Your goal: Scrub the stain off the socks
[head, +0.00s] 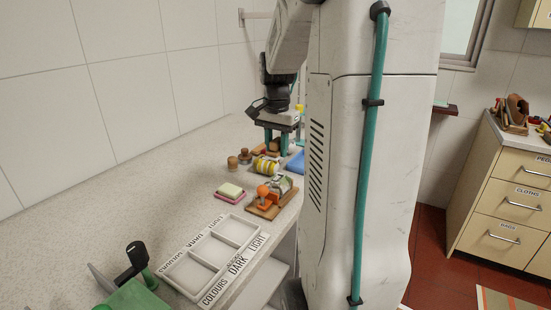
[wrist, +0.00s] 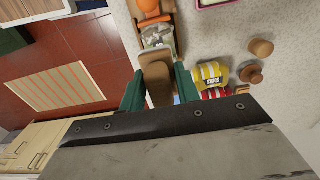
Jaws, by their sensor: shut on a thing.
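My gripper (wrist: 159,88) has its two green fingers on either side of a brown wooden piece (wrist: 158,82), possibly a brush, and is shut on it. In the head view my gripper (head: 276,142) points down over the far end of the counter. A yellow-and-white striped bundle (head: 265,168), which looks like rolled socks, lies on the counter near it. In the wrist view this bundle (wrist: 211,74) lies just right of the fingers, with a red-and-white striped one (wrist: 215,93) beside it. I cannot make out a stain. The washboard is not clearly identifiable.
Two wooden knobs (head: 233,162) stand left of the bundle. A labelled compartment tray (head: 213,258) is in front. The counter's left side is bare against the wall.

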